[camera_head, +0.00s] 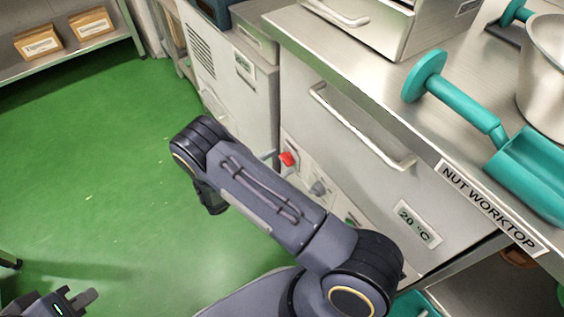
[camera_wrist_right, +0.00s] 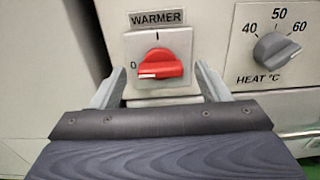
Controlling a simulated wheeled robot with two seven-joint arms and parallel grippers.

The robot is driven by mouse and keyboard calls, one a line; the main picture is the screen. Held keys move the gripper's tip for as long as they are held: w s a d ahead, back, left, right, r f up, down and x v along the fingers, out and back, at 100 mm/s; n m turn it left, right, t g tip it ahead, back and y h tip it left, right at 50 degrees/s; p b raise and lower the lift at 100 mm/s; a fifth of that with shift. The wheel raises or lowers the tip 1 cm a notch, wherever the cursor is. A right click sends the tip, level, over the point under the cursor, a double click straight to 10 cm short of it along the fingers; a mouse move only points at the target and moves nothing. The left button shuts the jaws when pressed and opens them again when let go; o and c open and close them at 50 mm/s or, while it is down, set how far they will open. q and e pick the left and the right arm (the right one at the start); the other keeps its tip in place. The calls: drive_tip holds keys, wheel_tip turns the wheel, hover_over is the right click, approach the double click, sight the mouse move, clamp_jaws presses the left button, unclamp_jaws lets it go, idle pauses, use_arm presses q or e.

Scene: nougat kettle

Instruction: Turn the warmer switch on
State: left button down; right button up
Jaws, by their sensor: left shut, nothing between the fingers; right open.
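The warmer switch (camera_wrist_right: 160,66) is a red rotary knob on a white plate under a WARMER label (camera_wrist_right: 157,18). Its handle lies level, with its white mark at the left by the 0; the I mark is above it. In the head view the red knob (camera_head: 288,159) shows on the cabinet front, just past my right arm. My right gripper (camera_wrist_right: 157,78) is open, its fingers on either side of the knob, with no clear contact visible. In the head view, my arm largely hides this gripper. My left gripper (camera_head: 80,298) is shut and empty at the bottom left, far from the switch.
A grey heat knob (camera_wrist_right: 277,52) sits right of the switch; it also shows in the head view (camera_head: 318,188). A drawer handle (camera_head: 360,125) juts out above. The steel nut worktop (camera_head: 400,90) holds a teal scoop (camera_head: 465,105) and a metal bowl (camera_head: 545,75). Green floor at left is clear.

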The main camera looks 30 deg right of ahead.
drive_tip(key=shift+w+d, duration=0.1)
drive_tip(key=shift+d, duration=0.7)
drive_tip(key=c, duration=1)
